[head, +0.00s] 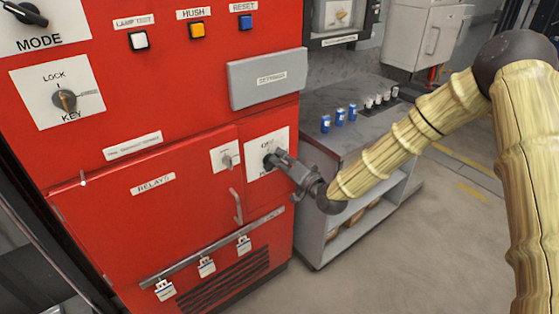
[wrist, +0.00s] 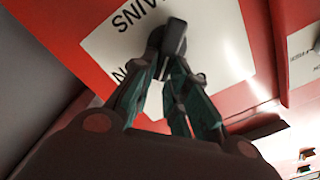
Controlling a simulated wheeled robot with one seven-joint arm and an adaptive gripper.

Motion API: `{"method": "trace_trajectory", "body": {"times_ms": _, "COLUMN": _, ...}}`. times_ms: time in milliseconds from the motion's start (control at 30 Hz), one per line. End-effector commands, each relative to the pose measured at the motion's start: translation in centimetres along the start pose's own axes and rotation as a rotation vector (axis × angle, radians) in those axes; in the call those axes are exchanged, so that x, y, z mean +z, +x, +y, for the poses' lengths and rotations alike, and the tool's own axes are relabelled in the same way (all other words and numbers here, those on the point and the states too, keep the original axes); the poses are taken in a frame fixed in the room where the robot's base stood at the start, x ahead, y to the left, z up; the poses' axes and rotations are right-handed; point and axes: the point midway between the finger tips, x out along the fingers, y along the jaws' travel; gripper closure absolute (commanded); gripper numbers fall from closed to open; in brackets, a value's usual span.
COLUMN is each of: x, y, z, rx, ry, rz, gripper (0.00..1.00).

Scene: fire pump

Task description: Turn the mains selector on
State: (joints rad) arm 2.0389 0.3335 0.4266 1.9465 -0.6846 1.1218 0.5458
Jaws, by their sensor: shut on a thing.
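The mains selector is a dark rotary handle (wrist: 174,38) on a white plate (head: 281,140) on the red cabinet's right side. In the wrist view its plate (wrist: 105,45) carries partly covered lettering that reads "AINS". My gripper (wrist: 168,62) has its two fingers closed on the handle, one on each side. In the head view my gripper (head: 276,160) reaches the plate from the right and hides most of the handle. Which position the handle points to cannot be told clearly.
The red cabinet (head: 190,90) also carries a key switch (head: 65,100), a small latch plate (head: 226,157), a door handle (head: 237,206), and a rail with tags (head: 210,250). A grey bench (head: 345,150) with blue and white cans stands right of it. Floor is clear at lower right.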

Motion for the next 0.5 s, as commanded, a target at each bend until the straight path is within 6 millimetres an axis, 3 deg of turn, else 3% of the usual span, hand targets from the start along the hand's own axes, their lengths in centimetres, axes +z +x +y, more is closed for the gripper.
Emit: {"method": "trace_trajectory", "body": {"times_ms": 500, "x": 0.4, "y": -0.1, "z": 1.6, "rx": 0.002, "ry": 0.464, "rz": 0.003, "gripper": 1.0}}
